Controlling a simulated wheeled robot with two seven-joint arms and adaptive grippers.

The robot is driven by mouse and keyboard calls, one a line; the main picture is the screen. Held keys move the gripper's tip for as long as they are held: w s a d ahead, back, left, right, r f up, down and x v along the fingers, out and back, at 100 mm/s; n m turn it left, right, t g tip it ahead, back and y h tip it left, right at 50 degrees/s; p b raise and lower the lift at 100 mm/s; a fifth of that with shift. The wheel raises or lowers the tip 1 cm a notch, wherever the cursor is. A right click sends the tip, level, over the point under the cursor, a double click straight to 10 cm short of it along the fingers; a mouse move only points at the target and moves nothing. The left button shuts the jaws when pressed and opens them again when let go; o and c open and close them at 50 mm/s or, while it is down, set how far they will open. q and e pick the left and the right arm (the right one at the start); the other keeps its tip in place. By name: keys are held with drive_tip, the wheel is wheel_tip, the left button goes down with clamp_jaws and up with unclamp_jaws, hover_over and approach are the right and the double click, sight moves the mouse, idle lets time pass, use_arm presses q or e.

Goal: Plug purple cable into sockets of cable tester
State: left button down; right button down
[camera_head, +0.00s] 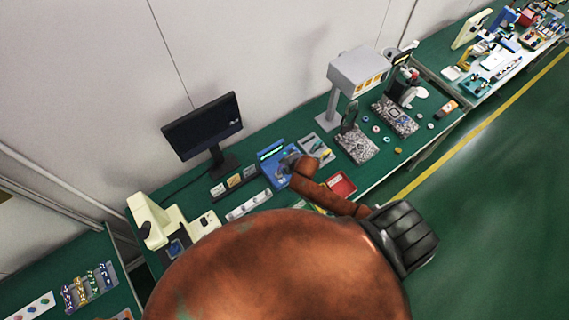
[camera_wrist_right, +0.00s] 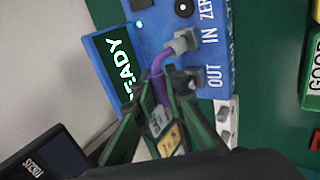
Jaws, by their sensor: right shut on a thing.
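The blue cable tester (camera_head: 268,172) stands on the green bench, and my right gripper (camera_head: 290,163) is over it. In the right wrist view the tester (camera_wrist_right: 149,22) has a lit screen reading READY and sockets marked IN and OUT. One grey plug (camera_wrist_right: 183,41) of the purple cable (camera_wrist_right: 157,65) sits at the IN socket. The cable bends from there down to my right gripper (camera_wrist_right: 165,112), which is shut on the cable's other end. The OUT socket (camera_wrist_right: 192,78) is beside the gripper, apart from the held end as far as I can tell. My left gripper is out of view.
A red tray (camera_head: 342,186) lies right of the tester. A green bin marked GOOD (camera_wrist_right: 312,78) is at the wrist view's right edge. A monitor (camera_head: 203,128) stands behind left, and a grey instrument on a post (camera_head: 358,70) stands to the right.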

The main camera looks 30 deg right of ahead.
drive_tip(key=shift+f, duration=0.45)
drive_tip(key=c, duration=1.9)
unclamp_jaws()
drive_tip(key=v, duration=1.2)
